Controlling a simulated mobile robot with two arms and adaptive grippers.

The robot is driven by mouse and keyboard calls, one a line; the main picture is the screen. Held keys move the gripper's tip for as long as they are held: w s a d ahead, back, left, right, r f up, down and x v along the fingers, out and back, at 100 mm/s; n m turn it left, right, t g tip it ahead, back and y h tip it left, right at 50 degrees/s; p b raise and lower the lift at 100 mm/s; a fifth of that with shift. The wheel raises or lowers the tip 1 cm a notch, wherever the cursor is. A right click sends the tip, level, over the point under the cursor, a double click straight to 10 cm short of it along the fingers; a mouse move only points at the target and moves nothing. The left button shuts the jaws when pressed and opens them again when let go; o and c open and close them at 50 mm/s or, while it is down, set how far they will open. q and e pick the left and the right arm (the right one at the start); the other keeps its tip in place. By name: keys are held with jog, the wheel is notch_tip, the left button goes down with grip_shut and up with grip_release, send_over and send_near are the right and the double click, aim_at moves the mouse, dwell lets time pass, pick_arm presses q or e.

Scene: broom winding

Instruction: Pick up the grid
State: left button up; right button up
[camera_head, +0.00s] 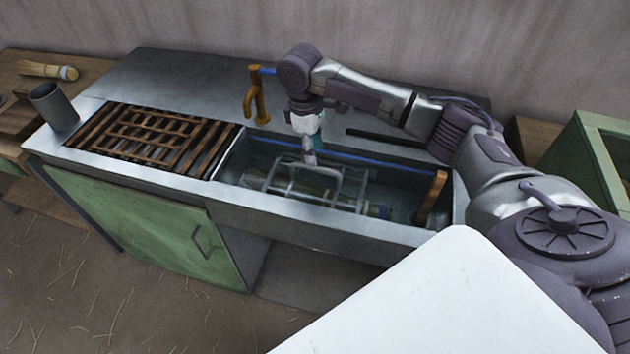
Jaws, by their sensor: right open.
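A grey metal grid (345,187) lies in the sink trough (285,213), over a bundle (380,211) that is partly hidden beneath it. My right gripper (309,158) reaches down into the trough from above. It is open, with its fingertips at or just above the grid's upper bar; I cannot tell whether they touch it. My left gripper is out of view.
A brown slatted rack (150,137) covers the left part of the metal counter.

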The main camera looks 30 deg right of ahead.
aim_at(315, 168)
notch_tip(315, 168, down, 3)
jog(key=shift+s+f, duration=0.15)
notch_tip(315, 168, down, 3)
jog(key=shift+r+p, duration=0.15)
jog(key=shift+p, duration=0.15)
jog(key=shift+s+d+f, duration=0.1)
jog(key=shift+f, duration=0.4)
grip_shut()
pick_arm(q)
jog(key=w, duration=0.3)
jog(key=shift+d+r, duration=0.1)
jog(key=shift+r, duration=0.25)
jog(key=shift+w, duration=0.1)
pick_arm(e)
jog(key=shift+r, duration=0.1)
